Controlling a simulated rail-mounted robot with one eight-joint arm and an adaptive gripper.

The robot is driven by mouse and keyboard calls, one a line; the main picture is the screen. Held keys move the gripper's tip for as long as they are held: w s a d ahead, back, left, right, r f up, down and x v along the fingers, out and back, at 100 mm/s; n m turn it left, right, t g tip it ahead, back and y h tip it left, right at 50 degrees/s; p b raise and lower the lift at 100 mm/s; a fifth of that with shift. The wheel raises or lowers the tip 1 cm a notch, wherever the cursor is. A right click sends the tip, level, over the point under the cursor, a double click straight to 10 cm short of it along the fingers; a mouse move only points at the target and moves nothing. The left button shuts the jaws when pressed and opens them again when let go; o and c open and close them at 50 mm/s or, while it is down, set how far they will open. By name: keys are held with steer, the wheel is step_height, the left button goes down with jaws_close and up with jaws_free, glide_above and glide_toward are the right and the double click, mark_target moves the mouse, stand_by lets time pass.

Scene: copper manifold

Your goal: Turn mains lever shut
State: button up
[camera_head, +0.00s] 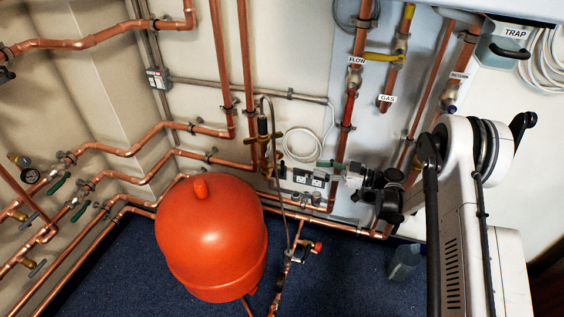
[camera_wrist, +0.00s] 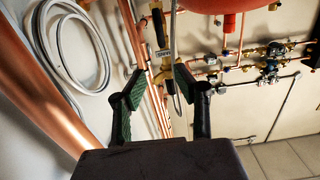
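My gripper (camera_wrist: 160,74) is open, with its two green-padded fingers apart and nothing visibly held between them. In the wrist view, brass valve fittings (camera_wrist: 160,30) and a small pale label (camera_wrist: 162,55) lie beyond the fingertips; the label is too small to read. I cannot tell which part there is the mains lever, nor its position. In the head view my arm reaches from the right toward the low pipework beside the red vessel. A brass valve (camera_head: 263,137) stands on the wall left of the gripper. The fingers partly blend with the fittings there.
The large red vessel (camera_head: 211,240) stands left of the gripper on blue floor. Copper pipes run along the walls. A coiled white cable (camera_wrist: 70,45) hangs close to the left finger. A thin grey hose (camera_head: 292,235) runs down near the valve.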

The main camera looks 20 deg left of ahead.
mark_target(282, 161)
steer(key=a+b, duration=0.1)
steer(key=a, duration=0.3)
steer(key=a+b, duration=0.1)
steer(key=a, duration=0.4)
steer(key=a+b, duration=0.1)
steer(key=a, duration=0.4)
steer(key=shift+s+f+b, duration=0.2)
steer(key=shift+f+b, duration=0.15)
steer(key=shift+f, duration=0.05)
jaws_close()
